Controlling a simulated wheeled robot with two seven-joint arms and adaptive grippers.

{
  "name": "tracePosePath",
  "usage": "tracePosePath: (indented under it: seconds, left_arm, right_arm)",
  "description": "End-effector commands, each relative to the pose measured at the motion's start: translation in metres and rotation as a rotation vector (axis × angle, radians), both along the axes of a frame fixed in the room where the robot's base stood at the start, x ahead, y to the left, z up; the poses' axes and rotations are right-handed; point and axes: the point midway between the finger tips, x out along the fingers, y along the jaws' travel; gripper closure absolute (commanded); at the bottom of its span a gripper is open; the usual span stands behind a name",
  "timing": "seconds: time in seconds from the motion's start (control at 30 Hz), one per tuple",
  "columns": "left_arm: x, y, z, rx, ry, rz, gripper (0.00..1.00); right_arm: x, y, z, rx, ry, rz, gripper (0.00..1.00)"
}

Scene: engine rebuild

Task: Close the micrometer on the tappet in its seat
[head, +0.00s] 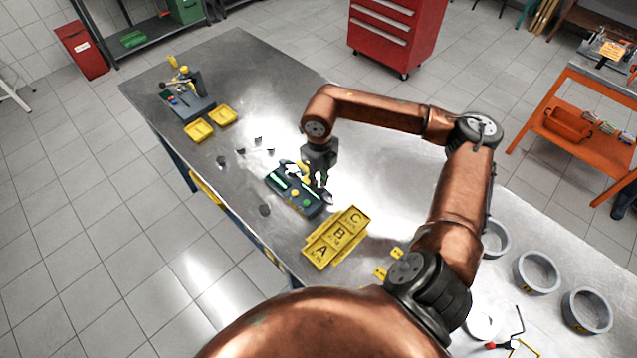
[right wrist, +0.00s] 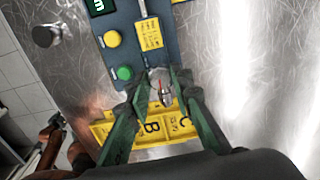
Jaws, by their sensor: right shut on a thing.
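The dark blue measuring block (head: 283,193) stands on the steel bench with lit green displays and yellow and green buttons; it also shows in the right wrist view (right wrist: 113,20). My right gripper (head: 322,183) is over its right end. In the right wrist view its dark green fingers (right wrist: 160,84) are shut around a small silver part with a red mark, apparently the micrometer thimble (right wrist: 165,97). A white, curved part, perhaps the micrometer frame (head: 290,165), shows beside the gripper. I cannot make out the tappet in its seat. My left gripper is not in view.
Yellow trays (head: 322,252) marked A, B and C lie close to the block, under my right fingers in the wrist view. Two yellow bins (head: 198,130) are farther left, and grey rings (head: 537,272) at right.

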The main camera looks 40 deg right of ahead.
Motion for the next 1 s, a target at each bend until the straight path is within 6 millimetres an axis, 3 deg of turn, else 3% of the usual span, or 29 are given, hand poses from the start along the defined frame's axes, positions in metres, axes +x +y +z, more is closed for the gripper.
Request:
tracePosePath:
  seconds: [0.33,0.83,0.87,1.0]
  left_arm:
    - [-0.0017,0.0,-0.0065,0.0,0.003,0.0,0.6]
    - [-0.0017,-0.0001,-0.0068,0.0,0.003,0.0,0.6]
    - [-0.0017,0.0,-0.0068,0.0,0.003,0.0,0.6]
    - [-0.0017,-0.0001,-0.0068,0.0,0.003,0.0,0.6]
  right_arm:
    - [0.0013,-0.0005,0.0012,0.0,-0.004,0.119,1.0]
    - [0.0012,-0.0008,0.0018,-0.001,-0.004,0.135,1.0]
    - [0.0012,-0.0008,0.0018,-0.001,-0.004,0.135,0.78]
    - [0.0009,-0.0007,0.0013,-0.002,-0.003,0.135,0.69]
